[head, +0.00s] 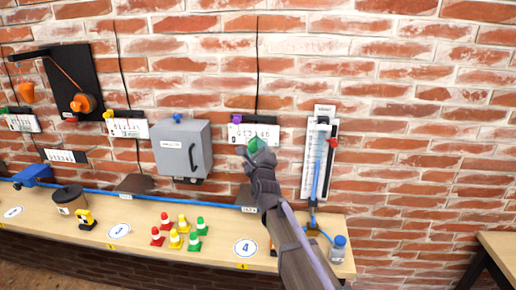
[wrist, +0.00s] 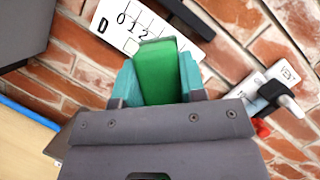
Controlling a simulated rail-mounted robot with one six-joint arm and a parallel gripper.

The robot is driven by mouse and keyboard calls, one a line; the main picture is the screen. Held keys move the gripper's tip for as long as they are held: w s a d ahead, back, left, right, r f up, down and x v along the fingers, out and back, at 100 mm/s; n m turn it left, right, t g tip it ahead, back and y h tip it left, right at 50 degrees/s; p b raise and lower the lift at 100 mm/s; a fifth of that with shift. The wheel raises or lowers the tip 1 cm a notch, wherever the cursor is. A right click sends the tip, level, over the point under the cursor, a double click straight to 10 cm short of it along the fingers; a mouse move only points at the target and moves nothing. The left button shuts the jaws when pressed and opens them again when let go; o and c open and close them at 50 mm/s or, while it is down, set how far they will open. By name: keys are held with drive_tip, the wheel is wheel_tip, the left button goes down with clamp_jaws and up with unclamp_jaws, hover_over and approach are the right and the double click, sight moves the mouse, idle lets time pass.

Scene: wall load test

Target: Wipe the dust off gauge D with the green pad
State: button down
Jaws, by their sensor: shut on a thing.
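Gauge D (wrist: 108,27) is a white scale plate with a black "D" and numbers, on the brick wall. In the head view the gauge (head: 240,131) has a purple clip at its top left. My gripper (head: 252,151) is just below it, shut on the green pad (head: 256,144). In the wrist view the green pad (wrist: 157,72) sits between the teal fingertips of my gripper (wrist: 157,82), and its top edge overlaps the lower edge of the gauge. I cannot tell whether the pad touches the plate. Dust cannot be made out, and part of the plate is hidden.
A grey box (head: 183,150) hangs left of gauge D, and a tall white scale (head: 323,172) with a red pointer hangs right. Below, the wooden bench (head: 220,258) carries several small cones (head: 176,240) and a blue-capped bottle (head: 339,250).

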drive_tip(key=w, duration=0.6)
drive_tip(key=shift+w+d, duration=0.15)
drive_tip(key=shift+w, duration=0.95)
idle(0.6)
drive_tip(key=shift+s+d, duration=0.2)
drive_tip(key=shift+d, duration=1.8)
drive_tip(key=shift+w, duration=0.1)
drive_tip(key=shift+a, duration=2.05)
drive_tip(key=shift+s+a, duration=0.1)
drive_tip(key=shift+s, duration=2.85)
